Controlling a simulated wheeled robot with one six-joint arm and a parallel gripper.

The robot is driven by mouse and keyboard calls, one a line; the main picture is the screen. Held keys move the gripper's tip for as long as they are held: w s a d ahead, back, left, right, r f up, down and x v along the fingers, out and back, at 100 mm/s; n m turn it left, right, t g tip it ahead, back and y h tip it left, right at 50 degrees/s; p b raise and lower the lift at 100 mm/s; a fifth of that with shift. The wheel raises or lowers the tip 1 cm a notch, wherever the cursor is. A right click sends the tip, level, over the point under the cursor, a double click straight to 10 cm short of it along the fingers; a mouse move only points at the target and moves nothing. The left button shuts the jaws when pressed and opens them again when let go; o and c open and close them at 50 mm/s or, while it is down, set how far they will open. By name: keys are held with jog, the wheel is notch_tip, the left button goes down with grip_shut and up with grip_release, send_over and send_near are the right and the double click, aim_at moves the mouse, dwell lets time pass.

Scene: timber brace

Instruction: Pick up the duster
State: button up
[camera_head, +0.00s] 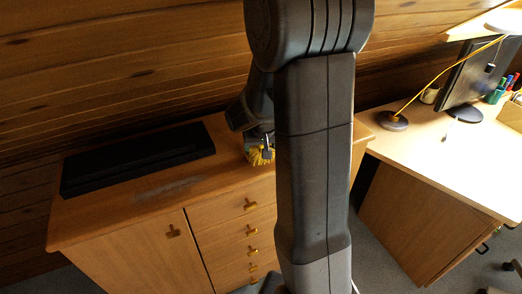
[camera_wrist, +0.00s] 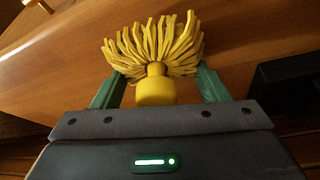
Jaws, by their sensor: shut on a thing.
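The duster (camera_wrist: 152,47) is yellow, with a fan of thick strands and a round yellow neck, in the wrist view. My gripper (camera_wrist: 156,88) has its green fingers on either side of the neck and is shut on it. The strands spread out beyond the fingertips, over the wooden surface. In the head view a small part of the yellow duster (camera_head: 260,156) shows at the cabinet top, beside my arm. My arm hides much of the gripper and the duster there. I cannot tell whether the duster touches the cabinet top.
The wooden cabinet (camera_head: 90,222) has drawers with brass-coloured handles. A flat black object (camera_head: 138,158) lies on its top at the left. At the right a desk (camera_head: 440,150) bears a yellow lamp (camera_head: 393,120), a monitor and several pens. A sloping plank wall rises behind.

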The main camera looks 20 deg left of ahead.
jog(key=shift+r, duration=0.8)
jog(key=s+d+b, duration=0.3)
jog(key=s+d, duration=0.7)
jog(key=s, duration=0.5)
jog(key=shift+d, duration=0.1)
jog(key=o, duration=0.5)
jog(key=c, duration=0.4)
jog(key=shift+w+r, duration=0.1)
